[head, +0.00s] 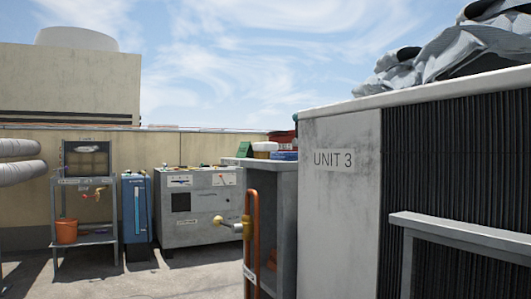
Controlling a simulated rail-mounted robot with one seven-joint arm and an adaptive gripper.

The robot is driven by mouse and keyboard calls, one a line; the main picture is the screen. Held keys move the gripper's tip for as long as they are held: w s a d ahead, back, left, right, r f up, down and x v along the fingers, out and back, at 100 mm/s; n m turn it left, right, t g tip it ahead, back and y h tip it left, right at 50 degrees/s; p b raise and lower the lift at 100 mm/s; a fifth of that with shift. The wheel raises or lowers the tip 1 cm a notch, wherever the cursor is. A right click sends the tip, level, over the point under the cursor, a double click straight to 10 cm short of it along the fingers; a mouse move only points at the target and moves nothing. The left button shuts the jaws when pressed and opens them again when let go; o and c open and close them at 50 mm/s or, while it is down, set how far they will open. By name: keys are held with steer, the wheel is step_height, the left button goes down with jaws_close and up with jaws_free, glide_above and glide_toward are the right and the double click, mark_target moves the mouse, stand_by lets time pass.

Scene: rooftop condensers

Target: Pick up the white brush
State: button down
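I cannot make out a white brush for certain in the head view. A small pale object (87,149) lies at the dark framed box on the left stand, too small to identify. Small items, also too small to identify, lie along the top of the grey cabinet (200,225) at the back. My gripper is not in view.
The large UNIT 3 condenser (340,205) fills the right, with crumpled grey sheeting (450,58) on top and a grey rail (460,230) in front. An orange post (249,262) stands mid-view before a grey shelf unit (275,180). An orange bucket (67,231) sits on the left stand.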

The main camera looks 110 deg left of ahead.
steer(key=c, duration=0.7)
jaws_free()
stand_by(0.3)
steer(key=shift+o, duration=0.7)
